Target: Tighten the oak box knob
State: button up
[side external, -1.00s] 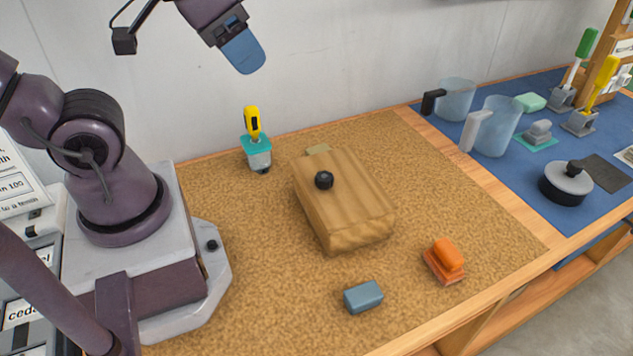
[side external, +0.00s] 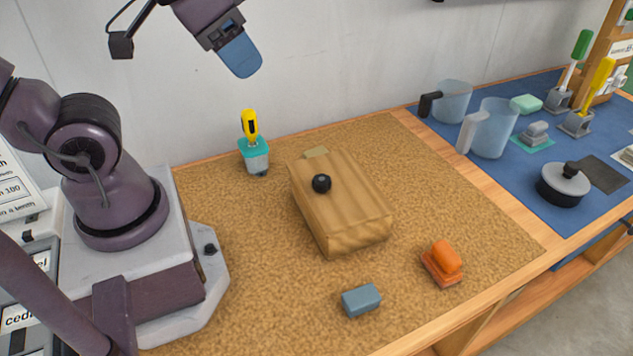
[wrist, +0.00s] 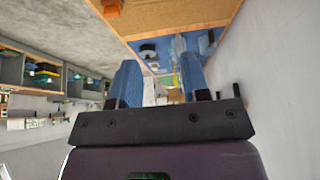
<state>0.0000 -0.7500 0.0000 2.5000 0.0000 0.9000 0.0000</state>
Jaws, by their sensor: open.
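The oak box (side external: 345,215) sits on the cork work surface near the middle in the side external view. Its black round knob (side external: 321,183) stands on the box top, toward the far-left end. My gripper (side external: 242,62) is raised at the upper left, well above the surface and apart from the box and knob. In the wrist view my gripper (wrist: 160,80) shows two blue fingers spread apart with nothing between them. The wrist camera looks across the room, and the knob cannot be made out there.
A yellow-handled tool in a teal-topped holder (side external: 254,152) stands left of the box. Clear pitchers (side external: 492,130) and a lidded black pot (side external: 563,185) stand on the blue mat (side external: 515,195) at right.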

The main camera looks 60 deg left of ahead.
dwell(0.4)
jog(key=shift+o, duration=1.2)
jog(key=shift+f, duration=0.2)
jog(key=n+g, duration=0.6)
jog(key=n, duration=0.9)
send_over(322, 179)
jog(key=f, duration=1.7)
jog(key=shift+s+f, duration=0.1)
jog(key=shift+s, duration=0.25)
jog(key=shift+w+r+n, duration=0.2)
jog(key=shift+w+n, duration=0.1)
jog(key=shift+n, duration=1.2)
jog(key=shift+f, duration=3.8)
